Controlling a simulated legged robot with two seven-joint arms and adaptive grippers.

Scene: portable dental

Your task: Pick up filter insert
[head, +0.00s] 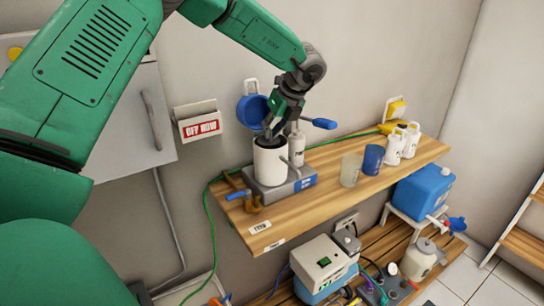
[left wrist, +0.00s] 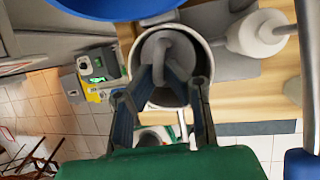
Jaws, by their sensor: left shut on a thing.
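A white cylindrical canister (head: 269,163) stands upright on a grey base with its blue lid swung up behind it. The canister's round open mouth also shows in the left wrist view (left wrist: 137,62). A grey piece, which looks like the filter insert (left wrist: 178,48), sits inside the mouth. My left gripper (head: 269,131) points down at the canister's top. In the left wrist view its fingers (left wrist: 170,80) reach over the rim and are shut on the grey piece. The lower part of the piece is hidden inside the canister. My right gripper is not in view.
The grey base (head: 290,186) rests on a wooden shelf (head: 330,190). A white bottle (head: 297,147) stands close to the canister's right. A clear cup (head: 350,170), a blue cup (head: 372,159) and white bottles (head: 394,147) stand farther right. The blue lid (head: 252,110) rises behind.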

